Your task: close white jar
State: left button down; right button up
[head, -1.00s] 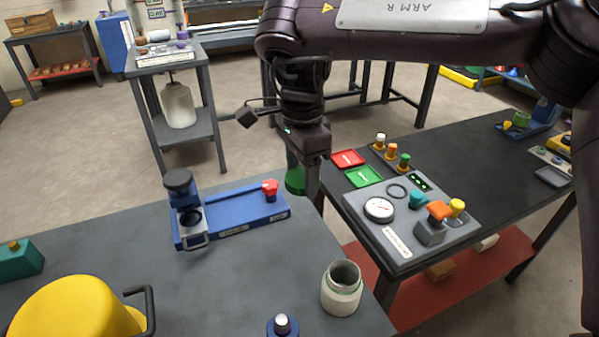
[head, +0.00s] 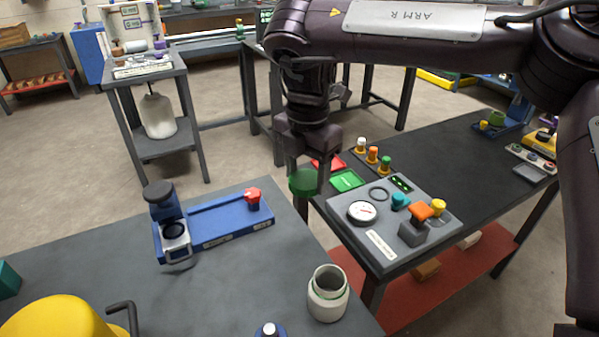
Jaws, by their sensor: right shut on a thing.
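The white jar (head: 328,298) stands upright and open-topped near the front right edge of the dark table. My right gripper (head: 305,182) points down above the table's right edge, behind the jar and higher. It is shut on a green round lid (head: 302,182), which it holds in the air, apart from the jar. One finger partly hides the lid. My left gripper is not in view.
A blue fixture (head: 215,222) with a red knob stands behind the jar to the left. A yellow rounded object (head: 55,318) is at the front left. A grey gauge panel (head: 385,225) stands on the right table. A blue, silver-topped object (head: 268,330) is left of the jar.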

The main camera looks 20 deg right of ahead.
jog(key=m, duration=0.2)
jog(key=d+m, duration=0.1)
jog(key=m, duration=0.2)
jog(key=shift+m, duration=0.3)
jog(key=m, duration=0.3)
jog(key=shift+d, duration=0.15)
jog(key=m, duration=0.5)
jog(key=shift+d, duration=0.35)
jog(key=m, duration=0.5)
jog(key=shift+d, duration=0.4)
jog(key=m, duration=0.6)
jog(key=shift+d, duration=0.35)
